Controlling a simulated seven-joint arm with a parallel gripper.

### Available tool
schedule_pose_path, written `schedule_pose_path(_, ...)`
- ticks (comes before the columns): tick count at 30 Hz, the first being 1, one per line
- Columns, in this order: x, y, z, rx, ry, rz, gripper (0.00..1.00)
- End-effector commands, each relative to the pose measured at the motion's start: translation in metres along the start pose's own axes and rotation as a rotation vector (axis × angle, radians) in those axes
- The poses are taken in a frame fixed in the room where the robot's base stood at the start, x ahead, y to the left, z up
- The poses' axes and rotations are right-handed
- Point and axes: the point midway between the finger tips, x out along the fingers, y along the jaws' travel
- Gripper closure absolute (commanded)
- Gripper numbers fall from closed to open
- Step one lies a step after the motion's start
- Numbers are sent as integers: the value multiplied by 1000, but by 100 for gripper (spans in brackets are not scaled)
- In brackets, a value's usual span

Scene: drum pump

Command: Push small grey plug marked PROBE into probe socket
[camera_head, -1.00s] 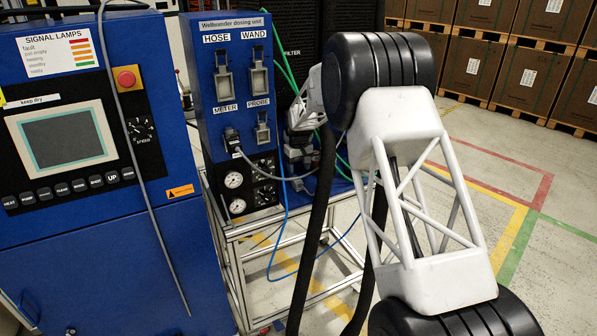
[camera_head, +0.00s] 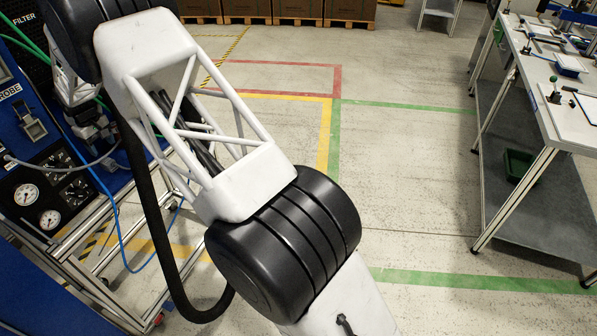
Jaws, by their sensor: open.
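The probe socket (camera_head: 31,124), a grey metal fitting, is on the blue panel at the left edge, under a partly cropped label ending in "OBE". Nothing is seen plugged into it. I cannot make out the small grey PROBE plug; a grey cable (camera_head: 62,168) runs from the left edge across the panel. My arm's white and black links cross the left and middle of the picture. My gripper (camera_head: 92,130) is at the arm's far end, right of the socket and apart from it in the picture. It is open, small and partly hidden by my arm, and holds nothing that I can see.
Two round gauges (camera_head: 38,207) sit below the socket. A blue hose (camera_head: 118,228) hangs by the metal frame cart (camera_head: 100,262). A workbench (camera_head: 545,125) with tools stands at right. Boxes on pallets (camera_head: 297,8) are at the back. The taped floor (camera_head: 410,180) between is clear.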

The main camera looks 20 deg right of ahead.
Motion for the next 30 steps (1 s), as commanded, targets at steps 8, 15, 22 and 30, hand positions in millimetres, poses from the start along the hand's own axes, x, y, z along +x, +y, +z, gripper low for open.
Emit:
schedule_pose_path(8, -43, 20, 39, 45, 15, 5, 39)
schedule_pose_path(15, -94, 42, 96, 109, 32, 11, 39)
schedule_pose_path(22, -138, 57, 156, 170, 48, 17, 39)
schedule_pose_path(30, -183, 68, 230, 241, 68, 25, 39)
